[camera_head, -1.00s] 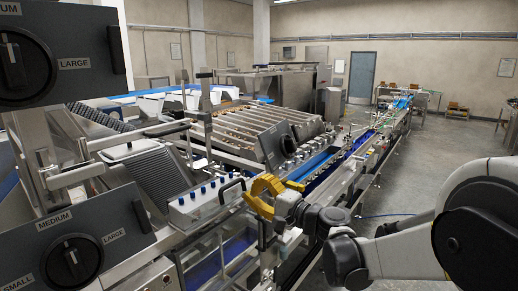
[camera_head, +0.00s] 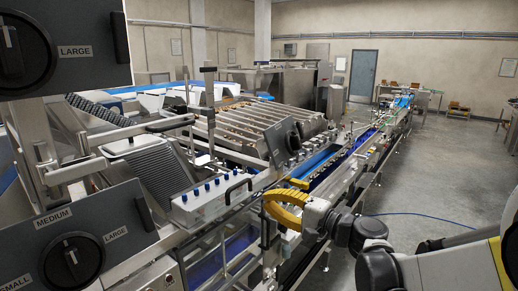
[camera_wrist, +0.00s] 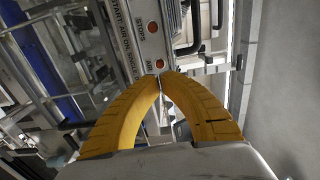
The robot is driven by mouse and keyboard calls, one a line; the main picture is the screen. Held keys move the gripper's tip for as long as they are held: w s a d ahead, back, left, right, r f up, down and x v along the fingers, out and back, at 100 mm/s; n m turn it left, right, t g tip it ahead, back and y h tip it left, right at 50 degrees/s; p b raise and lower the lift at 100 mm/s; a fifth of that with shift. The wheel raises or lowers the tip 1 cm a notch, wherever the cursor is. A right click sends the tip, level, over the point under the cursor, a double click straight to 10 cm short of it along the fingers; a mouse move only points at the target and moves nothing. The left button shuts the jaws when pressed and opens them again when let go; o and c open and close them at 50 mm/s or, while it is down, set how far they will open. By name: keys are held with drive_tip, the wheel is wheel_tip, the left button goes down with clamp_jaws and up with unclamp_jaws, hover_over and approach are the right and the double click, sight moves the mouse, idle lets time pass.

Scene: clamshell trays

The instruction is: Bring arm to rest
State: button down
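My gripper (camera_head: 268,203) has yellow curved fingers and is in the middle of the head view, in front of the machine's front rail. In the wrist view, the two yellow fingers (camera_wrist: 160,77) arch together and their tips meet. The gripper is shut with nothing seen between the fingers. Behind the tips in the wrist view is a labelled grey panel (camera_wrist: 150,40) with red indicators. I cannot tell the exact gap to it. My arm comes in from the lower right of the head view.
A control box with blue knobs (camera_head: 208,199) stands left of my gripper. Dark dial panels (camera_head: 75,252) fill the left side. A long conveyor line (camera_head: 352,160) runs toward the back right. Grey floor (camera_head: 435,190) to the right is open.

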idle(0.5)
drive_tip(key=s+d+f+n+g+h+b, duration=0.25)
drive_tip(key=s+d+f+h+b, duration=0.2)
drive_tip(key=s+f+b, duration=0.55)
drive_tip(key=s+d+f+n+g+h+b, duration=0.1)
drive_tip(key=s+d+f+n+h+b, duration=0.2)
drive_tip(key=s+f+h+b, duration=0.7)
drive_tip(key=s+d+f+n, duration=0.2)
drive_tip(key=s+d+f, duration=0.3)
drive_tip(key=d+f, duration=0.3)
wheel_tip(320, 180, down, 2)
drive_tip(key=shift+s+d+f+p, duration=0.2)
drive_tip(key=shift+s+d+p, duration=0.15)
drive_tip(key=shift+d, duration=0.05)
